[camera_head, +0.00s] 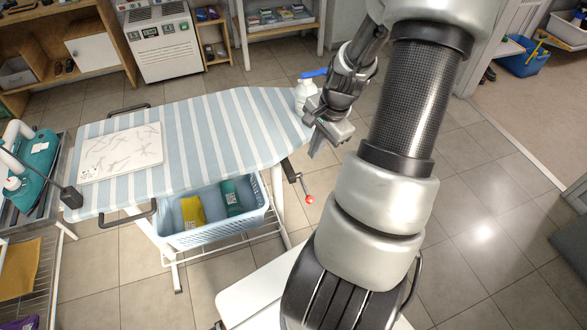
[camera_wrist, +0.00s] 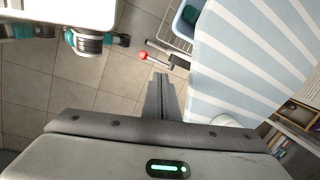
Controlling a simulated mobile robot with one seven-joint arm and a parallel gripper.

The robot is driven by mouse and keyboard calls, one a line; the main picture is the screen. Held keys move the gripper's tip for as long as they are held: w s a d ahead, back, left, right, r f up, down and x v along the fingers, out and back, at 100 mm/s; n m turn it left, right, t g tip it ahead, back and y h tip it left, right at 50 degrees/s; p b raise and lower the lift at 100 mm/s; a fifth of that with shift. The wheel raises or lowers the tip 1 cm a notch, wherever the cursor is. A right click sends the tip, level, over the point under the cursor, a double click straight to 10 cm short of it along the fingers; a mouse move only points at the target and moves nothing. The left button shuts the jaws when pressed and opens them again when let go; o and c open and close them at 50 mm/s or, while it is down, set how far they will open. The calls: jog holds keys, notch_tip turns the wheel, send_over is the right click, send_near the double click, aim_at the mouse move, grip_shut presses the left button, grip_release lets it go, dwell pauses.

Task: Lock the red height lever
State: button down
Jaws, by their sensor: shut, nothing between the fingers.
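The height lever is a dark bar with a red ball knob (camera_head: 309,199), sticking out below the right end of the striped ironing board (camera_head: 215,128). In the wrist view the red knob (camera_wrist: 143,56) shows just beyond my fingertips, apart from them, with its dark bar running right toward the board. My gripper (camera_head: 328,141) is beside the board's right tip, above and slightly right of the knob. In the wrist view my gripper (camera_wrist: 161,80) has its fingers together with nothing between them. The lever's pivot is partly hidden under the board.
A white bottle with a blue top (camera_head: 305,95) stands at the board's right tip, close to my gripper. A light blue basket (camera_head: 215,215) sits on the rack under the board. A patterned white panel (camera_head: 122,152) lies on the board's left.

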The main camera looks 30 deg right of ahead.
aim_at(307, 192)
notch_tip(307, 192, down, 6)
jog(key=s+d+m+b, duration=0.1)
jog(key=s+d+m, duration=0.1)
jog(key=m, duration=0.1)
jog(key=shift+r+y, duration=0.25)
jog(key=shift+y, duration=0.05)
jog(key=shift+f, duration=0.1)
jog(key=b+x, duration=0.1)
jog(key=x, duration=0.3)
jog(key=b+x, duration=0.2)
jog(key=x, duration=0.3)
jog(key=b+x, duration=0.1)
jog(key=x, duration=0.3)
jog(key=shift+w+f, duration=0.3)
jog(key=shift+w, duration=0.05)
jog(key=shift+s+t, duration=0.1)
jog(key=shift+t, duration=0.2)
